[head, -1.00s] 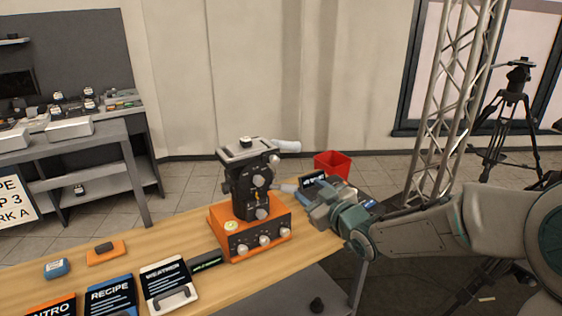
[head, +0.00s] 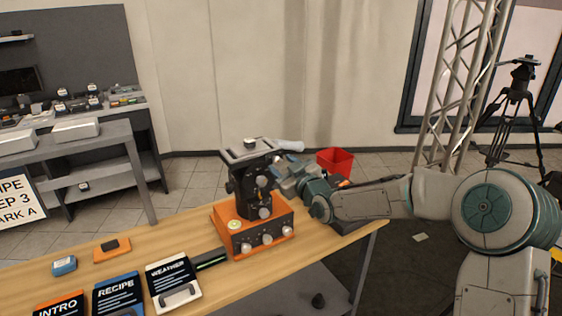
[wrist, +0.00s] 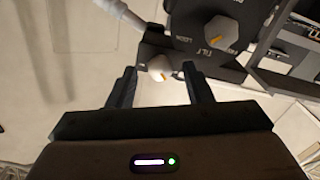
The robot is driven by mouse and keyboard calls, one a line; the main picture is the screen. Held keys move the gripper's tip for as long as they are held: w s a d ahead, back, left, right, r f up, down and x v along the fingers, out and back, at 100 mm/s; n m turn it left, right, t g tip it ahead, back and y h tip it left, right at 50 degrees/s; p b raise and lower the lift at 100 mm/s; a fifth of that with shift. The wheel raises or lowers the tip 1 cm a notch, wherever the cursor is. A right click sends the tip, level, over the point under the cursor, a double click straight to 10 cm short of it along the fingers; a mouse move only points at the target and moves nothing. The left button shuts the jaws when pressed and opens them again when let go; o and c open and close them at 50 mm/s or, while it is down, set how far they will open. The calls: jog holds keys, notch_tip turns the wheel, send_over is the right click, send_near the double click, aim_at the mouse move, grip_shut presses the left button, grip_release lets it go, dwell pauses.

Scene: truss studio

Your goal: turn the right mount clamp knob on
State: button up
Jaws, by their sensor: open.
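A black tripod-style head (head: 246,190) with several pale knobs stands on an orange control box (head: 228,243) on the wooden table. My gripper (head: 282,172) is at the upper right side of the black head, open and empty. In the wrist view a pale round knob (wrist: 160,68) with an orange mark lies between and just beyond my open fingertips, apparently untouched. Its label is not readable, so I cannot confirm it is the right mount clamp knob. A larger pale knob (wrist: 220,32), labelled TILT, is up and to the right of it.
A pale handle (wrist: 122,12) passes left of the small knob; it shows behind the head in the head view (head: 288,146). A red bin (head: 335,162) stands behind my arm. Title cards, including a Weather card (head: 170,272), lie at the table's front left.

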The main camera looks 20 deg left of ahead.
jog(key=shift+x, duration=0.8)
jog(key=c, duration=1)
